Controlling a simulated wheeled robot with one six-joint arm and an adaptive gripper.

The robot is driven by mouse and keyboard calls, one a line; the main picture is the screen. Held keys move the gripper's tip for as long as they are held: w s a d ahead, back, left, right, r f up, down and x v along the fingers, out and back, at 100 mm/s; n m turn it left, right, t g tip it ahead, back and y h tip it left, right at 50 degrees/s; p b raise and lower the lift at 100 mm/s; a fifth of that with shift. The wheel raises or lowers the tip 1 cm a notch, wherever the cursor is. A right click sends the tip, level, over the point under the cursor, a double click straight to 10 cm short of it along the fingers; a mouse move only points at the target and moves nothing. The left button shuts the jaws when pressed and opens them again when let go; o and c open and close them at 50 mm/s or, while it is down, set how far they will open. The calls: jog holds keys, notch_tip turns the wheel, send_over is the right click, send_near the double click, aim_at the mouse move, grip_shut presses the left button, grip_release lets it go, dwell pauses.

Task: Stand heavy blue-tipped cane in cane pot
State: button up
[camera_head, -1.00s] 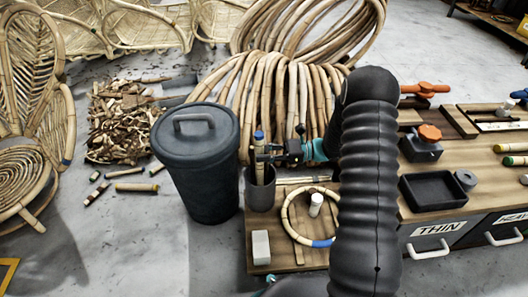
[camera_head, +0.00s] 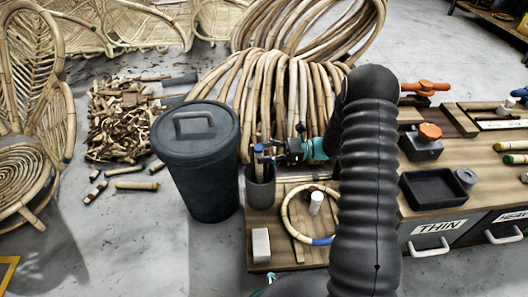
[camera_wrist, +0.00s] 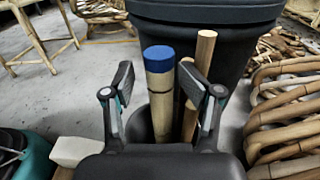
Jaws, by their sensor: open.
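The blue-tipped cane (camera_wrist: 160,90) stands nearly upright in the grey cane pot (camera_head: 260,190), its blue end (camera_wrist: 158,58) up. Its tip also shows in the head view (camera_head: 258,149). A plain cane (camera_wrist: 200,60) stands beside it in the wrist view. My gripper (camera_wrist: 154,88) is open, with one finger on each side of the blue-tipped cane and gaps between. In the head view my gripper (camera_head: 272,155) is just right of the cane's top. The cane's lower end is hidden inside the pot.
A dark lidded bin (camera_head: 198,160) stands close left of the pot. A rattan ring (camera_head: 290,225), a white cylinder (camera_head: 316,203) and a pale block (camera_head: 261,245) are on the low board. Bent canes (camera_head: 285,95) rise behind. Open floor lies at the left front.

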jog(key=d, duration=0.7)
jog(key=shift+d, duration=0.25)
dwell(0.7)
